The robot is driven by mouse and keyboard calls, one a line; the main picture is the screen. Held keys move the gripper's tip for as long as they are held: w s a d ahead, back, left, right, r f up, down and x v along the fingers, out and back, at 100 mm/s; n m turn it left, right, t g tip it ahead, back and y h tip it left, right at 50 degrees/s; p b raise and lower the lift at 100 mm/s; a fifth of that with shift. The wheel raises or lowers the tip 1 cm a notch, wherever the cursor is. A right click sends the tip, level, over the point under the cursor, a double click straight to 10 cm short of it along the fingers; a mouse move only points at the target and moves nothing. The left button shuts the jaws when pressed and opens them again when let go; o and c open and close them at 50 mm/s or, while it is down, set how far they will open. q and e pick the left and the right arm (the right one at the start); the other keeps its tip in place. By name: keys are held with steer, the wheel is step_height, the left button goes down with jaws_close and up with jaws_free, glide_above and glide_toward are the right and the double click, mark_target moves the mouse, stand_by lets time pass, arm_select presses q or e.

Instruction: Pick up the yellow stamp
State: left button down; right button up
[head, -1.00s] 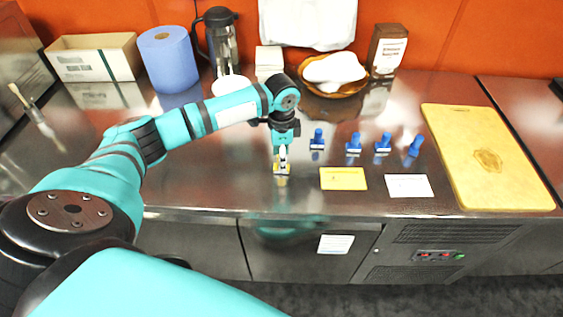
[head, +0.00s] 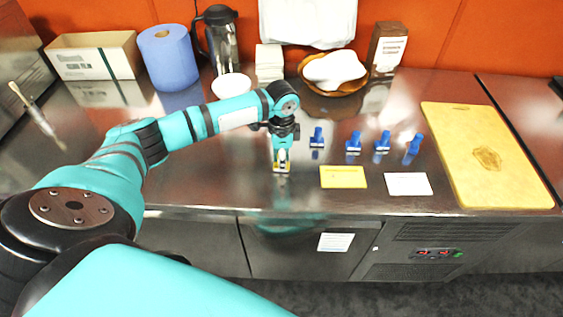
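The yellow stamp (head: 281,168) stands upright on the steel counter near its front edge, left of the yellow card. My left gripper (head: 281,161) points straight down over it, with its fingers around the upper part of the stamp. The fingers hide most of the handle, and I cannot tell whether they are closed on it. The stamp's base appears to rest on the counter. My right gripper is not in view.
Several blue stamps (head: 354,144) stand in a row to the right. A yellow card (head: 343,177) and a white card (head: 408,184) lie in front of them. A cutting board (head: 470,130) lies further right. A white bowl (head: 231,86) stands behind my arm.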

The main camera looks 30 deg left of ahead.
arm_select(q)
steer(key=shift+r, duration=0.1)
steer(key=shift+r+b, duration=0.35)
steer(key=shift+r, duration=0.25)
step_height(320, 180, up, 2)
steer(key=shift+d+r+b, duration=0.1)
steer(key=shift+b, duration=0.25)
steer(key=s+d+r+b, duration=0.1)
steer(key=s+d+b, duration=0.1)
steer(key=s+d, duration=0.9)
steer(key=shift+d+r, duration=0.2)
steer(key=shift+d, duration=0.05)
